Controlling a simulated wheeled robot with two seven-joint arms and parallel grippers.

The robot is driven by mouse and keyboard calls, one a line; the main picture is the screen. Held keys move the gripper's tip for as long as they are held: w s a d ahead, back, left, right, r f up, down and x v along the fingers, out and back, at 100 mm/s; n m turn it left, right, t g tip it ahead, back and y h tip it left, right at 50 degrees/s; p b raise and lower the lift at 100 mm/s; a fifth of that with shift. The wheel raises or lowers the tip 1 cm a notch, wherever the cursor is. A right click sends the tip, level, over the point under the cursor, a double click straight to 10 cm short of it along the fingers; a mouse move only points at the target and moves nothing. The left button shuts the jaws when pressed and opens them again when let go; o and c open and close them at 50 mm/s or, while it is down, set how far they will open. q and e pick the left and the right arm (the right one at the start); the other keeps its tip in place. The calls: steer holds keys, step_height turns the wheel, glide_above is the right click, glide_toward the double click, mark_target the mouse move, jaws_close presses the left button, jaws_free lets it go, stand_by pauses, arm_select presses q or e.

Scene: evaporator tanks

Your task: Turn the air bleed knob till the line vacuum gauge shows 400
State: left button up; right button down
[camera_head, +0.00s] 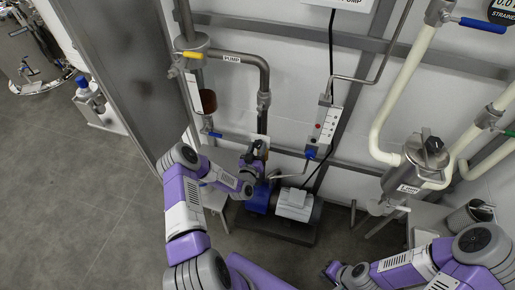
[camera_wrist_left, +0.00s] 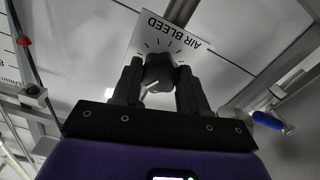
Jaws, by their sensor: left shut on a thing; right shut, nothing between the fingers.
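The air bleed knob (camera_wrist_left: 160,70) is a dark knob below a white AIR BLEED plate (camera_wrist_left: 176,38) with radial tick marks, in the left wrist view. My left gripper (camera_wrist_left: 157,80) is shut on the knob, a finger on each side. In the head view my left gripper (camera_head: 257,152) is at the pipework above the blue pump, and it hides the knob there. My right gripper (camera_head: 331,269) is low in the head view, shut and empty, away from the knob. I cannot make out the line vacuum gauge or its reading in either view.
A blue and grey pump (camera_head: 294,204) stands below my left gripper. A switch box (camera_head: 325,125) hangs to its right. A strainer vessel (camera_head: 426,158) with cream pipes is at the right. A blue-handled valve (camera_wrist_left: 268,121) shows right of the gripper.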

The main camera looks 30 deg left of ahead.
arm_select(q)
steer(key=m, duration=0.4)
steer(key=shift+m, duration=0.3)
steer(key=m+b, duration=0.1)
steer(key=m, duration=0.2)
steer(key=shift+m, duration=0.4)
steer(key=m+b, duration=0.1)
steer(key=m, duration=0.3)
steer(key=shift+a+m+b, duration=0.1)
steer(key=shift+m+b, duration=0.7)
steer(key=shift+m, duration=1.1)
steer(key=shift+s, duration=0.1)
steer(key=o, duration=1.1)
steer(key=shift+c, duration=0.2)
steer(key=p+v, duration=0.1)
steer(key=v, duration=0.6)
steer(key=shift+s, duration=0.3)
